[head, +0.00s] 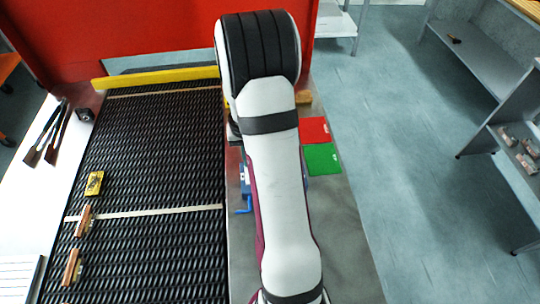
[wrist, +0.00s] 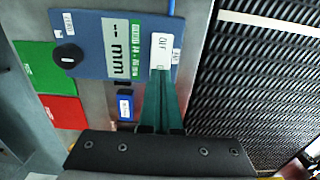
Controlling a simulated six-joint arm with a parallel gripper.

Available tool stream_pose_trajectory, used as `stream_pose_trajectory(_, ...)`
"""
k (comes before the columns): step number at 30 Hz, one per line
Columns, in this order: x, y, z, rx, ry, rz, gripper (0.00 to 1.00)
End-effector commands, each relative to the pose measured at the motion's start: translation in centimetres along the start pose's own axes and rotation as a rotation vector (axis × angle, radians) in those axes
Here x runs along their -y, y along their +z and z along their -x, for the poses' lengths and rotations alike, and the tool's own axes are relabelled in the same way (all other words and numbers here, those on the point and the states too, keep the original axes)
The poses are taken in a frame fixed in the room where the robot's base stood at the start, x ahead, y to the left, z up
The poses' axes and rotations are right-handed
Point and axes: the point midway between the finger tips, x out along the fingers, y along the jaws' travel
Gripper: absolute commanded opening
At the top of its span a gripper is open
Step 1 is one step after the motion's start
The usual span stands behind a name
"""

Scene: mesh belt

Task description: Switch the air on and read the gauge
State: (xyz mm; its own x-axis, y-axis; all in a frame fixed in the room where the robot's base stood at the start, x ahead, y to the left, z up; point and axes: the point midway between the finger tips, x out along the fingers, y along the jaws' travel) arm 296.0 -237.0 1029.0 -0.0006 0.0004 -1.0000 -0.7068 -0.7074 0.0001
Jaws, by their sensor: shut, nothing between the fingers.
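A blue panel (wrist: 90,30) lies on the grey surface in the wrist view. It carries a black knob (wrist: 68,56) at its left, a white and green gauge plate (wrist: 122,48) marked "mm", and a white tag (wrist: 160,52) with dark lettering, too small to read surely. My gripper (wrist: 161,74) is shut and empty. Its green fingers reach over the panel, with their tips at the lower edge of the white tag; I cannot tell whether they touch. In the head view my arm hides most of the panel, and only a blue edge (head: 245,175) shows.
A red mat (head: 314,130) and a green mat (head: 322,158) lie right of my arm. The dark mesh belt (head: 150,160) runs on the left, with a yellow block (head: 94,184) and brown pieces (head: 72,267) on it. A small blue block (wrist: 125,106) sits below the panel.

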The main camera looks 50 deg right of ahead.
Motion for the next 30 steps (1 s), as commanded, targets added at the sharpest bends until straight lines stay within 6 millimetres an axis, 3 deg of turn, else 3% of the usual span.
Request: stream_pose_trajectory(30,0.0,0.0,-1.4,0.000,0.000,0.000,0.00)
